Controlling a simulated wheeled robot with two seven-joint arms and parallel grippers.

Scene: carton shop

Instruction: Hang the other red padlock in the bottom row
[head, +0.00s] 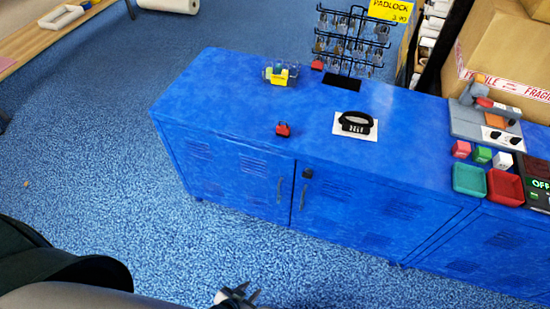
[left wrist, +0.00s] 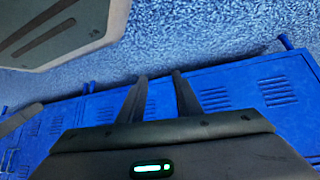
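A small red padlock (head: 283,129) stands on the blue cabinet top near its front edge. Another red padlock (head: 317,65) is beside the left of the wire rack's base. The black wire rack (head: 343,82) stands at the back of the cabinet, under a yellow PADLOCK sign (head: 390,9). Its rows carry several grey padlocks; the bottom-row hooks are too small to tell apart. My left gripper (head: 246,293) is low in front of the cabinet, away from both red padlocks. Its fingers are apart and empty in the left wrist view (left wrist: 158,75). My right gripper is not in view.
On the blue cabinet (head: 215,105) are a clear bin with yellow label (head: 281,75), a black combination lock (head: 356,122) on a white card, and green (head: 469,179) and red (head: 505,187) trays. Cartons (head: 505,45) stand behind right. The cabinet's left top is clear.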

